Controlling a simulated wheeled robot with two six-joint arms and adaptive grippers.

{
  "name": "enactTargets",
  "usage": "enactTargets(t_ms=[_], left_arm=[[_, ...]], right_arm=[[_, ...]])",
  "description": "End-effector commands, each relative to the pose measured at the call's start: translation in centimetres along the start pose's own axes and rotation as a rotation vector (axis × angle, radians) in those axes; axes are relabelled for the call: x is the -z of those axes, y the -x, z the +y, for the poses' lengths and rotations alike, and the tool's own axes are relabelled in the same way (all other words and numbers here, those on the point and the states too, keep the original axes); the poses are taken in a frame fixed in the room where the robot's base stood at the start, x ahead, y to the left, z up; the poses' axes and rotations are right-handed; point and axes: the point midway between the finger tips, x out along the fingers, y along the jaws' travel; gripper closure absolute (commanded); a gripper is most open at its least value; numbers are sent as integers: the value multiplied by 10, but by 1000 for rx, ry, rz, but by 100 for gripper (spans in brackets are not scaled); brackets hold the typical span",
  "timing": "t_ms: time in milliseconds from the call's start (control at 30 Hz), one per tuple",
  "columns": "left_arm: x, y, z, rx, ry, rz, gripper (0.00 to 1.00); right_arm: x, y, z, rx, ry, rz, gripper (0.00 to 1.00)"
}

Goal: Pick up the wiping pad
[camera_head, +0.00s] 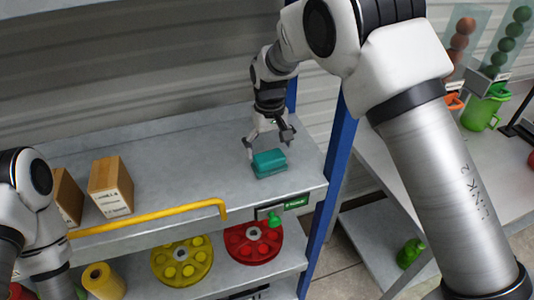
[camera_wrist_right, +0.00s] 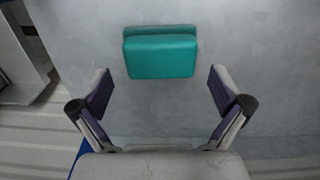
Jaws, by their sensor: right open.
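The wiping pad is a teal block (camera_head: 269,163) with a darker top part, lying on the grey shelf near its right end. In the right wrist view the pad (camera_wrist_right: 160,56) is ahead of the fingers, centred between them. My right gripper (camera_head: 267,143) is open and empty, just above and behind the pad, pointing down. In the right wrist view both its fingers (camera_wrist_right: 160,88) are spread wider than the pad and do not touch it. My left arm is at the left edge of the head view; its gripper does not show.
Two cardboard boxes (camera_head: 111,187) stand at the shelf's left. A yellow rail (camera_head: 150,220) runs along part of the front edge. A blue post (camera_head: 335,175) stands right of the pad. Yellow (camera_head: 167,266) and red (camera_head: 241,250) wheels lie below. The shelf around the pad is clear.

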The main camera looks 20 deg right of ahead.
Motion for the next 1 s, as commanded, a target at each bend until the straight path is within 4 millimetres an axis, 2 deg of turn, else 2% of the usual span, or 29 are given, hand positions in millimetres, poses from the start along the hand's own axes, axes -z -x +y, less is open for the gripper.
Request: enactTargets(t_ms=[167,300,500,533,600,633,1000], left_arm=[[0,32,0,0,0,0,60],[0,36,0,0,0,1,60],[0,33,0,0,0,1,60],[0,33,0,0,0,1,60],[0,33,0,0,0,0,60],[0,33,0,0,0,0,60],[0,29,0,0,0,1,60]], right_arm=[[3,-23,1,1,0,-5,0],[3,-46,1,0,0,-1,0],[3,-51,2,0,0,1,0],[3,-51,2,0,0,1,7],[3,-50,2,0,0,1,32],[3,-50,2,0,0,1,41],[4,-46,2,0,0,3,42]])
